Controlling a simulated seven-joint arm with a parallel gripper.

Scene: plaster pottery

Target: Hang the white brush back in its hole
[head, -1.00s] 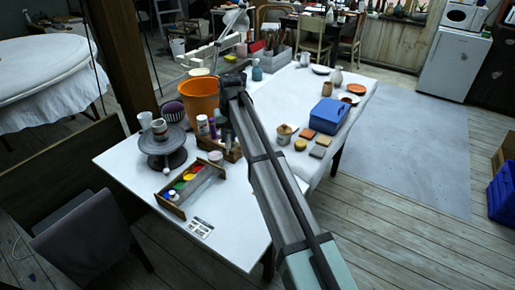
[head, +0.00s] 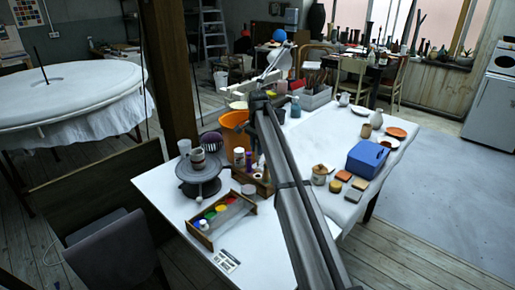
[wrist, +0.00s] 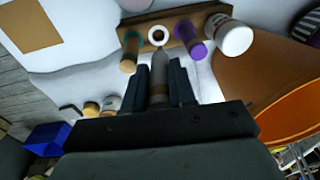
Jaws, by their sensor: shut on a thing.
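My gripper (wrist: 159,88) is shut on a slim brush (wrist: 158,70), pale grey with a brown band, lying between the two dark fingers. Its far end points at the wooden rack (wrist: 174,20) in the wrist view. A white ring-shaped top (wrist: 158,35), perhaps a hole or an open bottle, lies just past the brush end. In the head view the rack (head: 262,190) is partly behind my arm. I cannot tell whether the brush touches the rack.
An orange bucket (head: 233,130) stands close behind the rack; it fills the right of the wrist view (wrist: 265,75). A paint box (head: 222,220) and a turntable (head: 198,180) stand to the left. A blue box (head: 367,160) and small sponges (head: 343,176) lie to the right.

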